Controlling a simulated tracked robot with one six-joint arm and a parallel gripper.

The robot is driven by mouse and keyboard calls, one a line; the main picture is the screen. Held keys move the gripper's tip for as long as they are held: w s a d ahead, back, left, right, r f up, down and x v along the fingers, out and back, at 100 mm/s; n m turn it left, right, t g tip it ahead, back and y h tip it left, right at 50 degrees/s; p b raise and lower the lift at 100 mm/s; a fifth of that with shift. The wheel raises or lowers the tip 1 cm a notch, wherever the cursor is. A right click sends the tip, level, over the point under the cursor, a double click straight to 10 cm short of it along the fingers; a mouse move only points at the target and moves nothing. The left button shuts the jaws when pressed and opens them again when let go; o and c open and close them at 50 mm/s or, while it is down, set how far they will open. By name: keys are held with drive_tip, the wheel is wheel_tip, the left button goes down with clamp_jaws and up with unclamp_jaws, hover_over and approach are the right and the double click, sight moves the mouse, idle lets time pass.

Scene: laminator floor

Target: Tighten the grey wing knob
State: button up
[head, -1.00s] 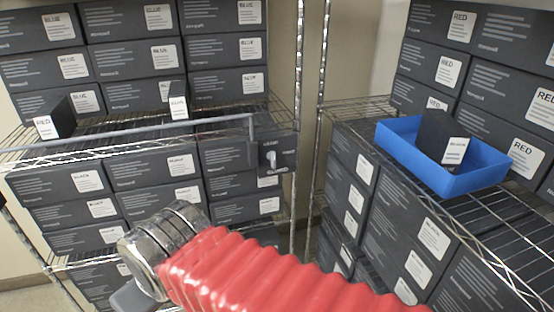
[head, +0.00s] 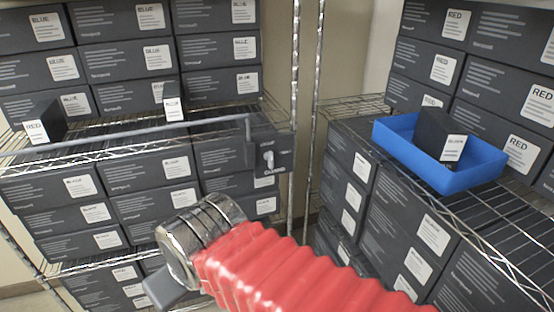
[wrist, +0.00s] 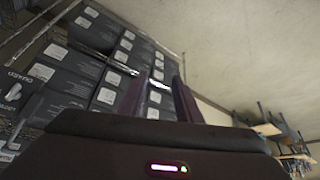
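The grey wing knob (head: 268,158) is a small pale handle on a dark guard plate (head: 285,150), fixed near the shelf post at the end of a grey rail. It also shows at the left edge of the wrist view (wrist: 13,93). My gripper (head: 165,290) is low in the head view, below and left of the knob and apart from it, with its fingers mostly hidden. In the wrist view, my gripper's two fingers (wrist: 161,82) stand apart with nothing between them. The knob lies well to the left of them there.
Wire shelves with stacked dark boxes (head: 120,60) fill the left. A grey rail (head: 130,134) runs along the shelf front, with two small boxes behind it. A blue bin (head: 400,160) holding a small box stands on the right shelf. A narrow gap separates the racks.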

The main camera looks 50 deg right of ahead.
drive_tip(key=shift+w+d, duration=0.1)
drive_tip(key=w+d+f+m+t+h, duration=0.1)
drive_tip(key=w+d+m+t+h, duration=0.15)
drive_tip(key=w+d, duration=0.65)
drive_tip(key=w+d+f+m+t+h, duration=0.1)
drive_tip(key=w+d+t+h, duration=0.15)
drive_tip(key=w+d, duration=0.7)
drive_tip(key=s+d+f+t+h, duration=0.1)
drive_tip(key=s+d, duration=0.2)
drive_tip(key=d, duration=0.4)
drive_tip(key=s+d+f+m+t+h, duration=0.1)
drive_tip(key=s+d+t, duration=0.1)
drive_tip(key=d, duration=0.5)
drive_tip(key=s+d+f+m+t+h, duration=0.1)
drive_tip(key=s+d+t, duration=0.1)
drive_tip(key=s+d, duration=0.2)
drive_tip(key=d, duration=0.3)
drive_tip(key=shift+d+f+h, duration=0.3)
drive_tip(key=shift+d+h, duration=0.05)
drive_tip(key=shift+h, duration=0.05)
